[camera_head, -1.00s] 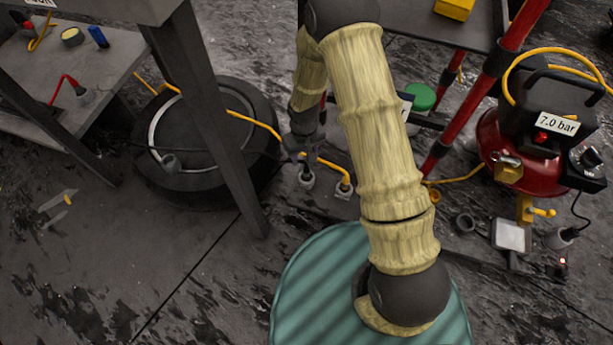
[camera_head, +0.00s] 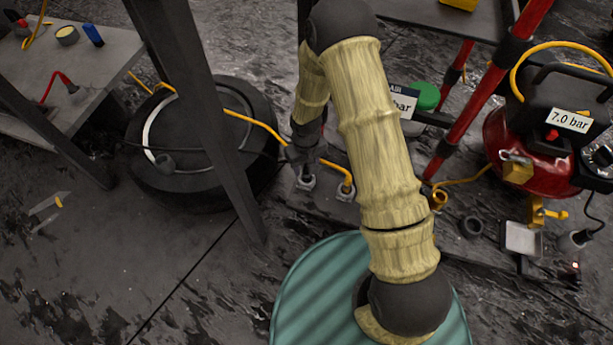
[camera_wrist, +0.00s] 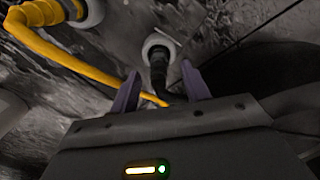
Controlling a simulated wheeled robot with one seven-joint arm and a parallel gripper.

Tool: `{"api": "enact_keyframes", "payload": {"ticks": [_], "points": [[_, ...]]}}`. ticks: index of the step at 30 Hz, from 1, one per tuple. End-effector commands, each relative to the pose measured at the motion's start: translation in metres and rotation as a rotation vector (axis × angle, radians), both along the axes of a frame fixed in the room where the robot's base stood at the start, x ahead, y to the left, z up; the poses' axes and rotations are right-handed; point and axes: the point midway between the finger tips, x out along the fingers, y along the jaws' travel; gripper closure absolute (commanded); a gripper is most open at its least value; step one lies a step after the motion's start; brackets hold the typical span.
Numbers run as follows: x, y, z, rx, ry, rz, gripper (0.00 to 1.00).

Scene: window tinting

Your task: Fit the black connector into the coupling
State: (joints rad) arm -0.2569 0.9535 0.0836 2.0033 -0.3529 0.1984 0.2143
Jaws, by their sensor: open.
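The black connector (camera_wrist: 158,68) stands at a pale round coupling (camera_wrist: 161,44) in the wrist view. Whether it is seated in the coupling or only close to it, I cannot tell. A thin black hose runs from it down between my fingers. My gripper (camera_wrist: 160,80) is open, with one purple finger on each side of the connector and hose, not visibly pressing on them. In the head view my gripper (camera_head: 306,158) points down just above the left of two pale floor couplings (camera_head: 306,183); the connector is mostly hidden there. The right coupling (camera_head: 345,191) has a yellow hose in it.
A yellow hose (camera_wrist: 60,55) runs close on the left in the wrist view. A black tyre (camera_head: 205,145) lies left of my gripper. A red compressor (camera_head: 530,155) marked 7.0 bar stands at right, beyond a red post (camera_head: 475,95). A table leg (camera_head: 200,110) rises at left.

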Motion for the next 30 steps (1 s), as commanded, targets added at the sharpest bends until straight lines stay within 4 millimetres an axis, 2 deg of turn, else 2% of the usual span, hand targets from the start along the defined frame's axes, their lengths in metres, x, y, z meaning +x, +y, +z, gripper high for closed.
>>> {"api": "enact_keyframes", "payload": {"ticks": [1,7,25,26,30], "points": [[0.0,-0.001,-0.011,0.0,0.0,-0.001,0.53],[0.0,-0.002,-0.029,0.0,0.0,-0.001,0.53],[0.0,-0.002,-0.029,0.0,0.0,0.0,0.53],[0.0,-0.002,-0.029,0.0,0.0,0.0,0.55],[0.0,-0.002,-0.029,0.0,0.0,0.0,0.83]]}}
